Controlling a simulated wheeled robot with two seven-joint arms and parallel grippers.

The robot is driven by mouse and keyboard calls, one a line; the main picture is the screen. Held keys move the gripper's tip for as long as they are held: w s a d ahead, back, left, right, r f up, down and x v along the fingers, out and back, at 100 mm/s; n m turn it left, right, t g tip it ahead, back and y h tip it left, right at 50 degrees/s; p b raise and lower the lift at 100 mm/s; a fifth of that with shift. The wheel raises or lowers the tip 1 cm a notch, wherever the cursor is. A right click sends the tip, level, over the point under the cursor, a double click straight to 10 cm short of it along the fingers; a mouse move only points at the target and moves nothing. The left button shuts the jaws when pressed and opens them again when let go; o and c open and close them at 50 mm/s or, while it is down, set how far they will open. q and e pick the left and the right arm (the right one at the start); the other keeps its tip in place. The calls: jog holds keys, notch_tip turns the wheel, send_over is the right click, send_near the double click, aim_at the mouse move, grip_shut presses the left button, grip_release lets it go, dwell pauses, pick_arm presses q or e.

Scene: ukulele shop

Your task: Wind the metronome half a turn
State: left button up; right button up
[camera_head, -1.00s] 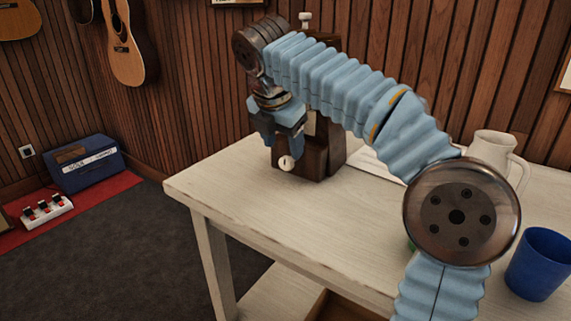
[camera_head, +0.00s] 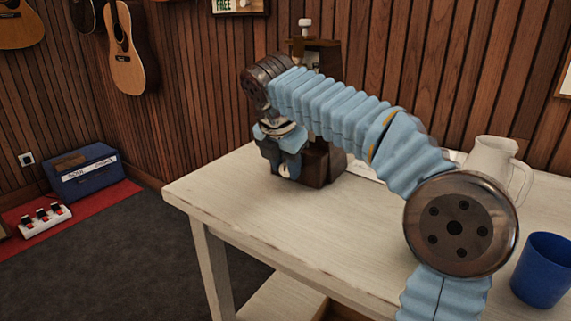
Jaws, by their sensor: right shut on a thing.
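The metronome (camera_head: 318,58) is a dark brown wooden block standing upright on the pale table (camera_head: 262,215). A white-topped piece sticks up from its top. My right arm crosses in front and hides much of its body. My right gripper (camera_head: 287,174) is low at the metronome's front left, shut on the small round cream winding knob (camera_head: 286,171), which shows only partly between the fingers. My left gripper is not in view.
A white pitcher (camera_head: 491,160) and a blue cup (camera_head: 543,268) stand on the right of the table. The table's front left is clear. A blue amplifier box and a white pedal board are on the floor at left.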

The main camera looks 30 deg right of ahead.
jog(key=shift+s+f+t+b, duration=0.1)
jog(key=shift+f+t+b, duration=0.1)
jog(key=shift+t+b, duration=0.45)
jog(key=shift+c, duration=0.3)
jog(key=t+b, duration=0.1)
jog(key=b, duration=0.1)
jog(key=t+y+b, duration=0.1)
jog(key=b, duration=0.1)
jog(key=m+t+y+b, duration=0.1)
jog(key=t+b, duration=0.1)
jog(key=shift+s+d+f+b, duration=0.15)
jog(key=shift+s+f+b, duration=0.1)
jog(key=shift+s+b, duration=0.05)
jog(key=shift+r+t+b, duration=0.15)
jog(key=shift+t+b, duration=0.3)
jog(key=shift+b, duration=0.4)
jog(key=o, duration=1)
jog(key=shift+s+r, duration=0.1)
